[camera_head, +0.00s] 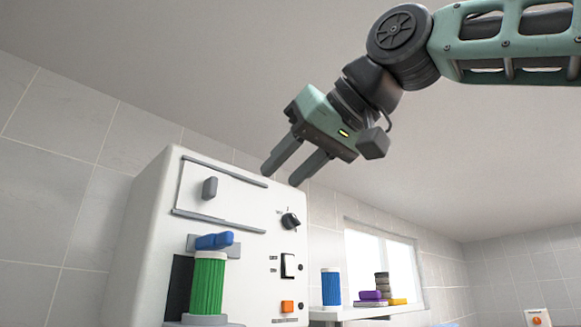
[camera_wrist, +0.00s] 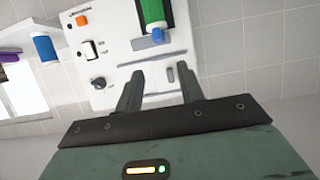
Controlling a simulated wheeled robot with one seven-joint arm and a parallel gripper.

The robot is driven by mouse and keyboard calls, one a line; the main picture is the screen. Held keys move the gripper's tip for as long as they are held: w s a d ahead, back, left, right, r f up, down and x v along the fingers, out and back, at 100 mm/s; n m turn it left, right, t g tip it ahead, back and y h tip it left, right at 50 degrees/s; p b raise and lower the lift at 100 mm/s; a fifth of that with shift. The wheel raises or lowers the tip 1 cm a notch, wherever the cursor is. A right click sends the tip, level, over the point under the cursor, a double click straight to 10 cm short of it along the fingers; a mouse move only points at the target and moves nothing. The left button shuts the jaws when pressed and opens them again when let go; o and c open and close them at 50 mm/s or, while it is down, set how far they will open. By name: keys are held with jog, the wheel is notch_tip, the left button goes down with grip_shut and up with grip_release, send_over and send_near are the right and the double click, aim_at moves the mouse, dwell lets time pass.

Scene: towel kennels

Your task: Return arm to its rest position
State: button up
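My gripper (camera_head: 287,166) is raised at the upper middle of the head view, close to the top of a white machine (camera_head: 152,237). Its two fingers are spread with a gap between them, and nothing shows between them. The wrist view also shows the open gripper (camera_wrist: 160,82) with the machine front (camera_wrist: 103,69) beyond the fingertips. In the head view my arm runs from the gripper to the upper right. I cannot tell how far the fingertips are from the machine.
A green ribbed cylinder (camera_head: 208,284) stands at the machine's front below a blue lever (camera_head: 214,241). A shelf (camera_head: 365,312) on the right holds a blue cylinder (camera_head: 331,288) and a stack of small coloured items (camera_head: 382,286). The space above the shelf looks free.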

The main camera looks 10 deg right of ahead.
dwell(0.3)
jog(key=a+f+n+g+h+b, duration=0.1)
jog(key=a+f+g+h, duration=0.15)
jog(key=f, duration=1.35)
jog(key=a+f+g+h, duration=0.1)
jog(key=f+g, duration=0.2)
jog(key=f, duration=1.3)
jog(key=s+d+f+g+h, duration=0.1)
jog(key=s+d+f+g, duration=0.1)
jog(key=s+f, duration=0.3)
jog(key=s+d+f+g+h, duration=0.1)
jog(key=s+d+f, duration=0.4)
jog(key=f, duration=0.7)
jog(key=s+d+f+g+h+b, duration=0.1)
jog(key=s+d+f+g, duration=0.1)
jog(key=s+f, duration=0.3)
notch_tip(320, 180, down, 4)
jog(key=shift+d+f+g, duration=0.15)
jog(key=shift+d+g, duration=0.2)
jog(key=shift+d, duration=0.45)
